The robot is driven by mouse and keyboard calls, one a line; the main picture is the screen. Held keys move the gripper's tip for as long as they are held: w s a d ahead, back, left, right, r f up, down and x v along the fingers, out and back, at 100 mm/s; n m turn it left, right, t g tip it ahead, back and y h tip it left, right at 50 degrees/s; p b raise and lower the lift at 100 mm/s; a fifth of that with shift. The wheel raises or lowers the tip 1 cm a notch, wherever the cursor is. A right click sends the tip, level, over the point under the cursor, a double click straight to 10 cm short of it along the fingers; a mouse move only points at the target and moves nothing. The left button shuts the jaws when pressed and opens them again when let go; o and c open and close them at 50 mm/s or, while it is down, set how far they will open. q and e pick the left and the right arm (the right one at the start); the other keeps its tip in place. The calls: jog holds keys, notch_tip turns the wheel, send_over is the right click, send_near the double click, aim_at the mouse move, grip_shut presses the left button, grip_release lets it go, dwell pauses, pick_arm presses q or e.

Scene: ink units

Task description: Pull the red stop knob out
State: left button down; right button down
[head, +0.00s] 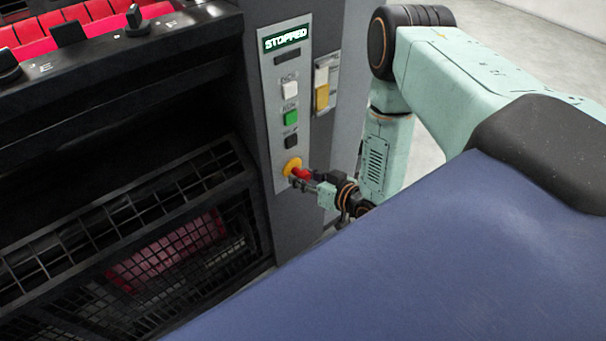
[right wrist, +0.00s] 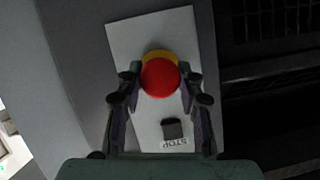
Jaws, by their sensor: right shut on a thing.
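The red stop knob (head: 302,174) sits low on the grey control panel (head: 270,101), with a yellow collar (head: 292,163) behind it. In the right wrist view the round red knob (right wrist: 160,77) lies between the two fingertips, with part of the yellow collar (right wrist: 160,55) showing past its edge. My right gripper (head: 299,181) reaches the knob from the right; in the right wrist view the gripper (right wrist: 161,78) is shut on it, one finger on each side. The display (head: 286,39) at the panel's top reads STOPPED. My left gripper is not in view.
Above the knob are a black button (head: 291,141), a green button (head: 291,118) and a white button (head: 289,90). A yellow-and-white switch (head: 322,88) is right of the panel. A black mesh guard (head: 170,245) fills the lower left; red ink units (head: 35,45) are above.

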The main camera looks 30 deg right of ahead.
jog(key=shift+s+f, duration=0.2)
jog(key=shift+s, duration=0.05)
jog(key=c, duration=0.9)
grip_release()
jog(key=shift+r, duration=0.15)
jog(key=shift+o, duration=0.4)
jog(key=shift+w, duration=0.1)
jog(key=v, duration=1.2)
